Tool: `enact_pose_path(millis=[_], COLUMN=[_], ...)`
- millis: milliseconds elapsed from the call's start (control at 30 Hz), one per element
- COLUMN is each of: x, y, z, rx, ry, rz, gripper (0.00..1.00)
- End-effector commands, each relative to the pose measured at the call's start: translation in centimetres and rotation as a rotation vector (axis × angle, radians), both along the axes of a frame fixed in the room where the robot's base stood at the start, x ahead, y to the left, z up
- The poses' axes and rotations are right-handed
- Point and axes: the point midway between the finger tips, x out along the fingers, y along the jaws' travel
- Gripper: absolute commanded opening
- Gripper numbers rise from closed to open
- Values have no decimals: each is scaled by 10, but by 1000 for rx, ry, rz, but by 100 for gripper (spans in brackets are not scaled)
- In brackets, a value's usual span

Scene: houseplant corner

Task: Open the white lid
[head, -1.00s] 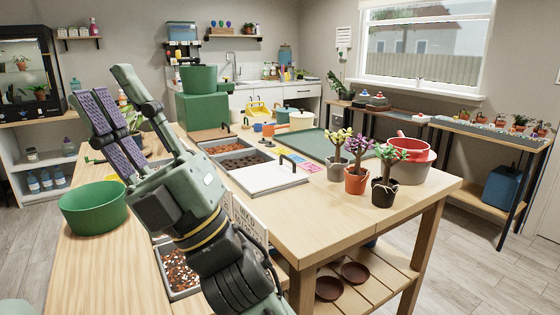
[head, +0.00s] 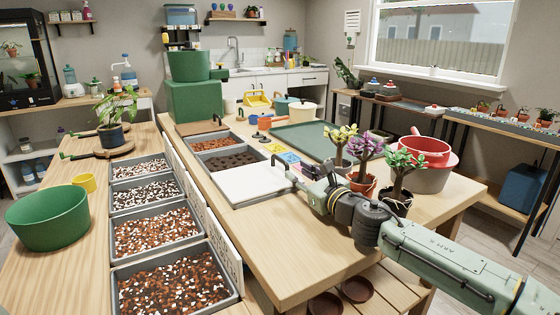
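The white lid (head: 248,184) is a flat square panel lying over the nearest bin of the middle row on the wooden table, in the head view. It looks level and closed, and what is under it is hidden.
Three small potted trees (head: 365,160) stand close behind my wrist, with a red pot (head: 424,150) beyond. Open bins (head: 155,232) of mixed substrate line the left, beside a green tub (head: 48,217). The front tabletop (head: 285,245) is clear.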

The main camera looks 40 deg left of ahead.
Motion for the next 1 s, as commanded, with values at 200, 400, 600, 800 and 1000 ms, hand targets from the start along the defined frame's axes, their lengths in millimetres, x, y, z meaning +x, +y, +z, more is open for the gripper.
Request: enact_pose_path(millis=[200, 400, 600, 800, 1000], x=[14, 27, 33, 33, 33], y=[42, 71, 85, 86, 86], z=[1, 1, 1, 0, 0], rx=[2, 3, 3, 3, 3], ry=[5, 3, 4, 4, 4], rz=[4, 3, 2, 2, 2], gripper=[31, 31, 31, 31, 23])
